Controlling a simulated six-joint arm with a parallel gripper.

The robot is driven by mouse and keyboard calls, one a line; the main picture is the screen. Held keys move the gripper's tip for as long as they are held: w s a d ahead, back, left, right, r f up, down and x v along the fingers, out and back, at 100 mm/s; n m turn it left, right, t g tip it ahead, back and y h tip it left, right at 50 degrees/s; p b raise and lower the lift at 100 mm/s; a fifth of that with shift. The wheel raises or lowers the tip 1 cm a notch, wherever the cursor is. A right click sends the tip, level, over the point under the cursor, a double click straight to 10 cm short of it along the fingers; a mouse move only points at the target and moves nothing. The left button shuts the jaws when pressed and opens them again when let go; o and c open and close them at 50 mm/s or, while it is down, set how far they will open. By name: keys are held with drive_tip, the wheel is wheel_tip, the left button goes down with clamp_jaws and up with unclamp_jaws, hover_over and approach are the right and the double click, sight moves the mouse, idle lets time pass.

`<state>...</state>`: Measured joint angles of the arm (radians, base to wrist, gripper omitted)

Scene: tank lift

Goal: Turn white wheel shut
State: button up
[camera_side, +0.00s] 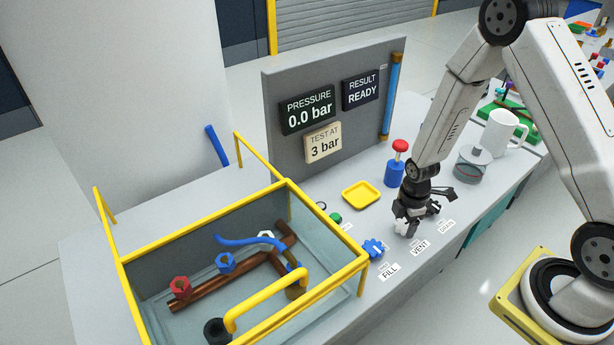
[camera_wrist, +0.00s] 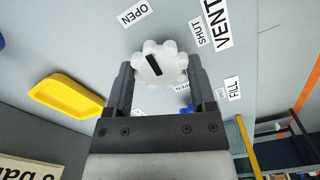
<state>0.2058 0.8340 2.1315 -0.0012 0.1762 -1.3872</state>
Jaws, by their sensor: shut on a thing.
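The white lobed wheel (camera_wrist: 172,70) sits between the two fingers of my gripper (camera_wrist: 160,66) in the wrist view. The gripper is shut on it, a finger on each side. A black mark on the wheel slants, its upper end leaning toward the OPEN label (camera_wrist: 134,14). The SHUT label (camera_wrist: 198,35) is up and right of the wheel, beside the VENT label (camera_wrist: 217,22). In the side view my gripper (camera_side: 413,222) points down at the bench, and the white wheel (camera_side: 400,227) is partly hidden by it.
A blue wheel (camera_side: 373,248) by the FILL label (camera_side: 390,271) is close to the left. A yellow tray (camera_side: 361,196) and a blue post with a red knob (camera_side: 395,173) stand behind. The yellow-framed tank (camera_side: 366,262) is left. The panel reads 0.0 bar and READY.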

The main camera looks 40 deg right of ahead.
sight(405, 224)
drive_tip(key=m, duration=0.8)
drive_tip(key=shift+m, duration=0.3)
drive_tip(key=m, duration=0.4)
drive_tip(key=shift+m, duration=2)
drive_tip(key=o, duration=1.2)
drive_tip(key=shift+r, duration=0.1)
drive_tip(key=shift+r, duration=3.85)
